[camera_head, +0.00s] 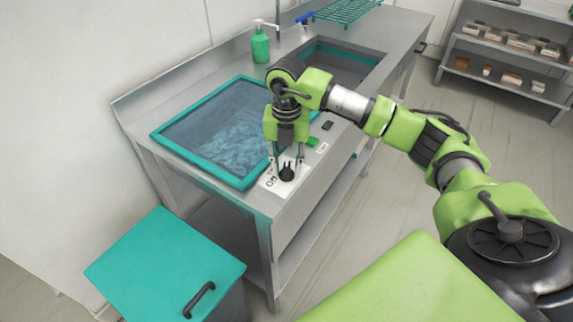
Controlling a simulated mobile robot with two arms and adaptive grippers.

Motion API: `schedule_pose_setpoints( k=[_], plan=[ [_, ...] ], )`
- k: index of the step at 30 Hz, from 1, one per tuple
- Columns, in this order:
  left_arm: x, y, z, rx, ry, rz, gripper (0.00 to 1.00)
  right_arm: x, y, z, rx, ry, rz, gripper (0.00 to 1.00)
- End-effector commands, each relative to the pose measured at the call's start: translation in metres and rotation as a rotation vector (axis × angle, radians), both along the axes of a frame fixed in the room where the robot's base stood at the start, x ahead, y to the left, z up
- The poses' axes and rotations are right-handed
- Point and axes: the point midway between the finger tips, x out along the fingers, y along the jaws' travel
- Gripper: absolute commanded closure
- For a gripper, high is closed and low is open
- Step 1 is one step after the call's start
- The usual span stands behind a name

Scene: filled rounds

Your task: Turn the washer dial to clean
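The washer dial (287,173) is a small black knob on a white label plate (272,186) at the front edge of the steel counter. Dark lettering shows at the plate's left, but it is too small and partly covered to read. My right gripper (287,161) points down right over the dial, with its fingers apart, one on each side of the knob. I cannot tell whether the fingers touch it. The washer basin (178,156) has a teal rim and bluish water behind the plate. My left gripper is not in view.
A green button (313,142) and a dark block (327,125) sit on the counter right of the dial. A green soap bottle (260,46) stands at the back. A teal bin (165,262) stands at front left, and a shelf (507,62) at far right.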

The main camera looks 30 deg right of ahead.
Motion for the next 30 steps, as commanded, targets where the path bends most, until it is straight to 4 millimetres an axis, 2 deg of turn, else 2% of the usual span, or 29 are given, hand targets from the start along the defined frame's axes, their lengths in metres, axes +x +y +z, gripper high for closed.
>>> schedule_pose_setpoints(
  k=[5, 18, 24, 30],
  plan=[
    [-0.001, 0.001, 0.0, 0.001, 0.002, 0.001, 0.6, 0.001, 0.0, 0.015, 0.001, -0.003, 0.001, 0.71],
    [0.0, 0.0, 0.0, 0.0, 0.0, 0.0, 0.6, 0.001, 0.0, 0.102, 0.0, -0.004, 0.0, 0.71],
    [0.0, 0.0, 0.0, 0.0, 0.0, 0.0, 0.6, 0.001, 0.0, 0.119, 0.0, -0.003, 0.0, 0.71],
    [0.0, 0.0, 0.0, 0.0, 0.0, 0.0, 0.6, 0.0, 0.0, 0.12, 0.0, -0.001, 0.0, 0.71]
  ],
)
